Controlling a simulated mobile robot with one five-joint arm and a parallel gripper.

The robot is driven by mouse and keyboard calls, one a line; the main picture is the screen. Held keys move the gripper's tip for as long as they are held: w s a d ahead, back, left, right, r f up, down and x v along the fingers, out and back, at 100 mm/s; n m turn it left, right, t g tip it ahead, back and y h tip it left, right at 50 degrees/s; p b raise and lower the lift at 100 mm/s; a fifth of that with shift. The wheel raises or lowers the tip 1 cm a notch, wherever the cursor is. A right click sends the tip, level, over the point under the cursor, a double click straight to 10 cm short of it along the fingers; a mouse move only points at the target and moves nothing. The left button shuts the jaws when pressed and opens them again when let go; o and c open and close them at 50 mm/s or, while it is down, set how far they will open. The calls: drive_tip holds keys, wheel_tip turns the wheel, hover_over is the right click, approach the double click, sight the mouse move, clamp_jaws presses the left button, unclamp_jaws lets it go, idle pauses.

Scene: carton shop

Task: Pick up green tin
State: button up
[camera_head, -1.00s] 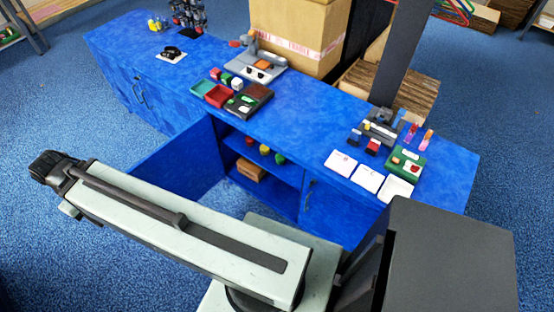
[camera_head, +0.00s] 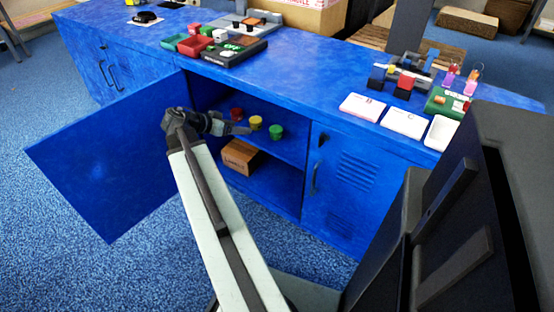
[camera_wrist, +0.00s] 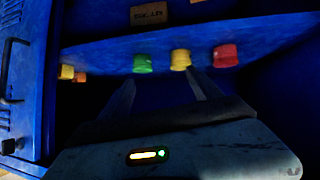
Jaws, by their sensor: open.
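The green tin (camera_head: 276,132) stands on the upper shelf inside the open blue cabinet, at the right of a row of three tins. The yellow tin (camera_head: 256,123) is beside it, and the red tin (camera_head: 236,114) is farther left. My gripper (camera_head: 246,130) is at the cabinet opening, left of the green tin and apart from it. In the wrist view, the open, empty fingers (camera_wrist: 159,78) point towards the row. The green tin (camera_wrist: 142,63) lies near the left finger and the yellow tin (camera_wrist: 180,60) near the right one; the red tin (camera_wrist: 225,56) is farther right.
A cardboard box (camera_head: 239,157) sits on the lower shelf. The open cabinet door (camera_head: 110,150) stands left of my arm, and a closed door (camera_head: 345,170) is to the right. The countertop (camera_head: 310,80) above holds trays, cards and small parts.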

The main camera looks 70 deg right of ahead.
sight(279, 127)
drive_tip(key=s+d+f+m+b, duration=0.1)
drive_tip(key=s+d, duration=0.1)
drive_tip(key=s+d+f+m+g+b, duration=0.1)
drive_tip(key=s+d+f+b, duration=0.1)
drive_tip(key=s, duration=0.1)
drive_tip(key=s+d+f+m+g+h+b, duration=0.1)
drive_tip(key=s+d+f+b, duration=0.1)
drive_tip(key=shift+s+d+m, duration=0.15)
drive_tip(key=shift+s+m, duration=0.15)
drive_tip(key=shift+s, duration=0.1)
drive_tip(key=shift+s+d+r, duration=0.25)
drive_tip(key=shift+s, duration=0.15)
drive_tip(key=b+x, duration=0.3)
drive_tip(key=x, duration=0.4)
drive_tip(key=shift+s+d+f, duration=0.1)
drive_tip(key=shift+d, duration=0.2)
drive_tip(key=c, duration=1.5)
drive_tip(key=shift+r+p, duration=0.65)
drive_tip(key=shift+c, duration=0.2)
wheel_tip(279, 127, up, 3)
drive_tip(key=p, duration=0.3)
drive_tip(key=shift+r, duration=0.2)
drive_tip(key=w+a+p, duration=0.1)
drive_tip(key=w+a, duration=0.7)
drive_tip(key=w, duration=0.5)
drive_tip(key=shift+w+a+r, duration=0.2)
drive_tip(key=shift+a+r, duration=0.05)
drive_tip(key=shift+a, duration=0.15)
